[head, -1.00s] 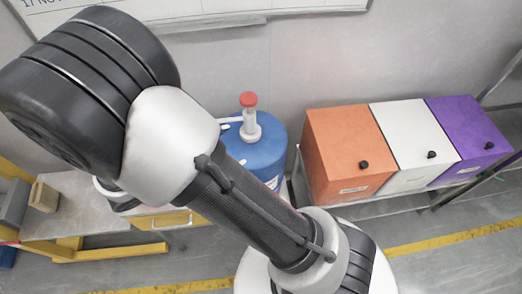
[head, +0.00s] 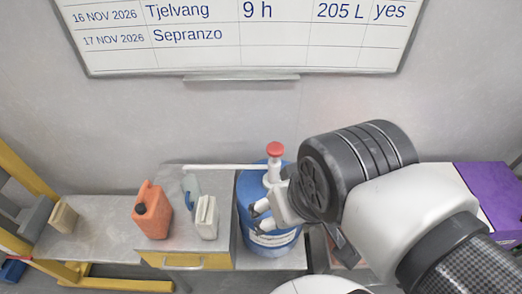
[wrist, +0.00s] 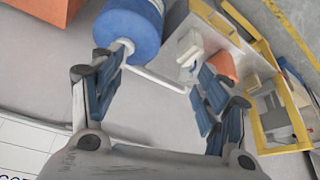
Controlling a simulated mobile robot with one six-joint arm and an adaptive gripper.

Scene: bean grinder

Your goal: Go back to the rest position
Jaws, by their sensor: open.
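My gripper (head: 256,217) is in front of the blue drum (head: 250,187) in the head view, its fingers pointing left. In the wrist view, the two blue-padded fingers of my gripper (wrist: 160,80) are spread with nothing between them. My arm reaches in from the lower right of the head view and hides part of the drum and most of the boxes to the right. I cannot tell the exact gap between the gripper and the drum.
The drum carries a red-topped pump (head: 274,165). A purple box (head: 487,192) is at the right. A whiteboard (head: 240,42) hangs behind.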

